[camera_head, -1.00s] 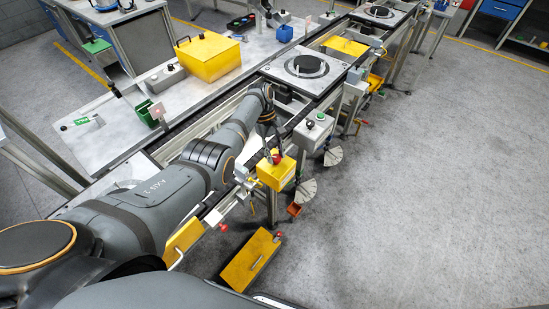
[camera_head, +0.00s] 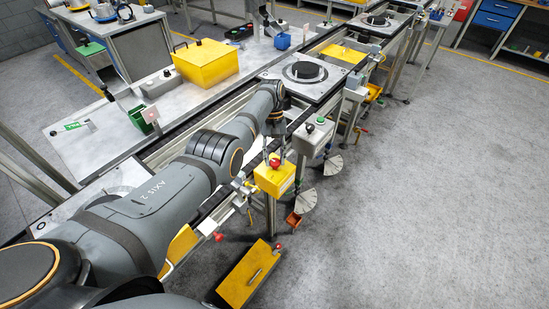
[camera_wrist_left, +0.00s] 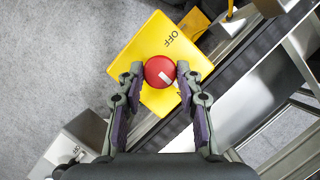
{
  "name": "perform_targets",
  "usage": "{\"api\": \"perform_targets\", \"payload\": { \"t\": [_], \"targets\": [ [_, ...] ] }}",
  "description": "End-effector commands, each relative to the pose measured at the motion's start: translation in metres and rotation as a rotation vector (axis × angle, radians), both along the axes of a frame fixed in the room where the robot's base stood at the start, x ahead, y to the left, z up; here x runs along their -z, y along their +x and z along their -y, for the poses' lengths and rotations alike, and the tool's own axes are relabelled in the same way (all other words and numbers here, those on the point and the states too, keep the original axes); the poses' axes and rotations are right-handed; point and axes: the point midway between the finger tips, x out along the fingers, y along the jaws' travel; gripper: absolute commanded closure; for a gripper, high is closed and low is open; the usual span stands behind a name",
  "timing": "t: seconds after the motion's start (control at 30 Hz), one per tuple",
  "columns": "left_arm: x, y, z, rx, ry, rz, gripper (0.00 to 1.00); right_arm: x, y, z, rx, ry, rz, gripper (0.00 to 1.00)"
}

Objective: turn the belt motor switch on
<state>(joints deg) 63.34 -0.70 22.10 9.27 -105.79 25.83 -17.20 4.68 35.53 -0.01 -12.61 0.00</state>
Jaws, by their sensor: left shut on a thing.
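The switch is a yellow box (camera_head: 272,180) with a red round knob (camera_head: 275,163) on top, at the conveyor's near side in the head view. In the wrist view the yellow box (camera_wrist_left: 150,45) shows an OFF label above the knob (camera_wrist_left: 160,72). A second label below right is mostly hidden by a finger. The knob's white mark lies toward its lower right, away from OFF. My left gripper (camera_wrist_left: 154,78) is shut on the knob, a finger on each side; it also shows above the box in the head view (camera_head: 274,152). My right gripper is out of view.
A grey control box (camera_head: 313,140) with a black knob and green button stands just right of the yellow box. The conveyor carries a plate (camera_head: 276,78) with a black disc. A yellow case (camera_head: 249,275) lies on the floor. The floor at right is clear.

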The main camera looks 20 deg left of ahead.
Motion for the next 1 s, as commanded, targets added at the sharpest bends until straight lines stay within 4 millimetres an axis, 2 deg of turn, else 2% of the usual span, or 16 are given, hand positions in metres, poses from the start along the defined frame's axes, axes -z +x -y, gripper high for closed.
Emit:
{"api": "perform_targets", "payload": {
  "t": [0.3, 0.33, 0.47, 0.87, 1.0],
  "targets": [
    [-0.0005, 0.0001, 0.0004, 0.003, -0.001, 0.0, 0.96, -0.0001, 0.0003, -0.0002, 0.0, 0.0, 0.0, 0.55],
    [-0.0005, 0.0001, 0.0004, 0.003, -0.001, 0.0, 0.62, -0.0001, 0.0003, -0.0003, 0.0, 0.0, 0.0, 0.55],
    [-0.0004, 0.0, 0.0003, 0.002, -0.001, 0.0, 0.45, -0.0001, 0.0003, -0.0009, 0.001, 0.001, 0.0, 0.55],
    [0.0, -0.0002, 0.0001, 0.001, -0.001, -0.001, 0.43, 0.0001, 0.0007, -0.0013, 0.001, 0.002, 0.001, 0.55],
    [-0.0028, -0.0006, -0.0006, -0.035, -0.001, -0.001, 0.43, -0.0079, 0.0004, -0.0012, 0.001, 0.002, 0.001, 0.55]
  ]
}}
